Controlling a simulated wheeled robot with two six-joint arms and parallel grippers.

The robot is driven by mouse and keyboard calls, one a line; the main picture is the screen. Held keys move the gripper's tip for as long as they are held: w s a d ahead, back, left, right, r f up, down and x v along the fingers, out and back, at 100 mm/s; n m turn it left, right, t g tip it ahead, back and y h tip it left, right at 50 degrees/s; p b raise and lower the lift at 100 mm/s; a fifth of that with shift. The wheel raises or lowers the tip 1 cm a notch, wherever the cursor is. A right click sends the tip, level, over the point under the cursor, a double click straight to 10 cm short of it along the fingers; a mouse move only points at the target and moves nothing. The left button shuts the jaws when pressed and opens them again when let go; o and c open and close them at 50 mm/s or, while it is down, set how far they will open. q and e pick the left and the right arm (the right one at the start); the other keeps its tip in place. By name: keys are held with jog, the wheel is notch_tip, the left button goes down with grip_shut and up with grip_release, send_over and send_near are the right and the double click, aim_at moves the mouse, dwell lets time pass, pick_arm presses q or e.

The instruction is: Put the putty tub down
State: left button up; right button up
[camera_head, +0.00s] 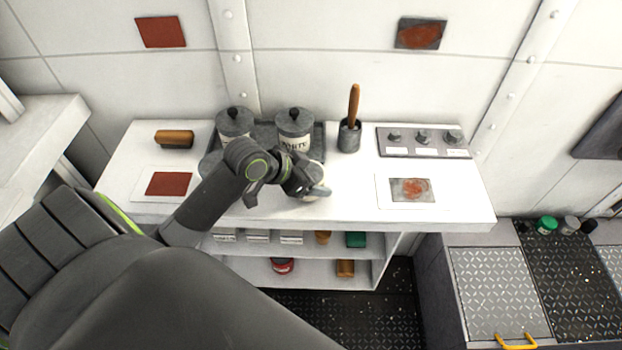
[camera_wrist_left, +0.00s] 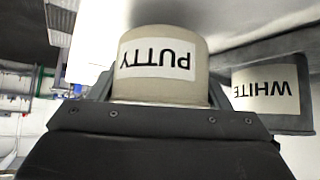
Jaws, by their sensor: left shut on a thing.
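The putty tub (camera_wrist_left: 160,65) is a beige tub with a white label reading PUTTY, upside down in the left wrist view. My left gripper (camera_head: 301,184) is shut on it over the middle of the white bench (camera_head: 345,205), in front of the lidded tubs. In the head view the gripper hides most of the putty tub (camera_head: 316,176). I cannot tell whether its base touches the bench. My right gripper is not in view.
A pot with a wooden-handled tool (camera_head: 349,136), a knob panel (camera_head: 423,151), a brush (camera_head: 174,138) and two sample cards (camera_head: 168,184) (camera_head: 412,190) are around. Bench front is clear.

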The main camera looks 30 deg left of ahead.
pick_arm(q)
jog(key=shift+f, duration=0.8)
jog(key=shift+f, duration=0.2)
jog(key=o, duration=1.2)
jog(key=shift+s, duration=0.1)
jog(key=shift+r, duration=0.15)
jog(key=v, duration=1.2)
jog(key=shift+p, duration=0.4)
